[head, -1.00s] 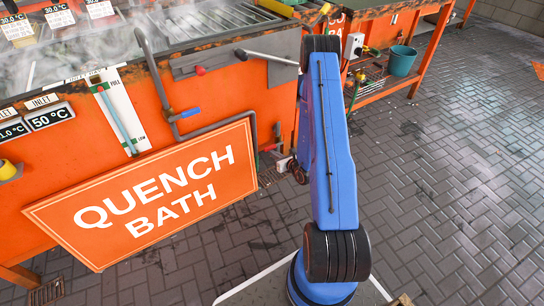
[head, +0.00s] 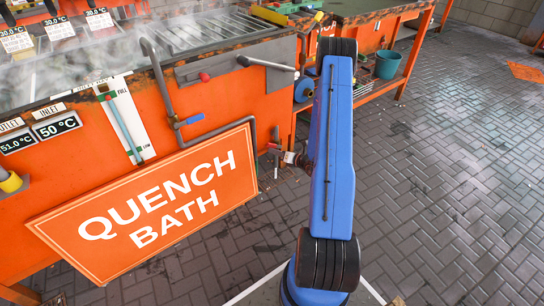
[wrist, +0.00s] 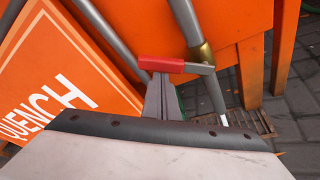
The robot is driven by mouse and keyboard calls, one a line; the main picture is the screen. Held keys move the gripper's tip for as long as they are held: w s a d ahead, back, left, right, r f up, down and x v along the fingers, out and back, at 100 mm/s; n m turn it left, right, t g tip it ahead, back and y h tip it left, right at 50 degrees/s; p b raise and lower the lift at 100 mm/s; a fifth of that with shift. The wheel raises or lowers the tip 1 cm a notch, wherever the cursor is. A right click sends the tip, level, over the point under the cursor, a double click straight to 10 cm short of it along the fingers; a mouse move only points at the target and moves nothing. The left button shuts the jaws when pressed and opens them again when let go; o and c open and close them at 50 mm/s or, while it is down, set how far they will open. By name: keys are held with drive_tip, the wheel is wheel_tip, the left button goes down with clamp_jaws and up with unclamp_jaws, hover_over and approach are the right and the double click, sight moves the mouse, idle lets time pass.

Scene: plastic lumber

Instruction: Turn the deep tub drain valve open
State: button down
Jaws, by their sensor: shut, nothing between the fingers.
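A valve with a red handle (wrist: 176,65) shows in the wrist view, on a grey pipe with a brass collar (wrist: 200,52) beside the orange tub. The handle lies across the pipe, and the pipe's lower end hangs above a floor grate. My gripper (wrist: 160,82) is shut and empty, its fingertips right at the handle's lower edge. I cannot tell whether they touch it. In the head view a small red-tipped part (head: 273,146) shows low by the tub's right corner. My arm hides most of the gripper there.
The orange QUENCH BATH sign (head: 150,205) stands close left of my gripper. A blue-handled valve (head: 188,121) sits on the tub's front pipe. A teal bucket (head: 388,65) stands on the bench shelf.

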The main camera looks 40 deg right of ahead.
drive_tip(key=shift+d+r+m+y, duration=0.5)
drive_tip(key=shift+r+m, duration=0.3)
drive_tip(key=shift+m, duration=0.3)
drive_tip(key=d+r+m, duration=0.1)
drive_tip(key=m, duration=0.1)
drive_tip(key=d+r+m+t+y, duration=0.1)
drive_tip(key=m, duration=0.1)
drive_tip(key=shift+w+d, duration=0.1)
drive_tip(key=shift+d, duration=0.25)
drive_tip(key=shift+d+r, duration=0.1)
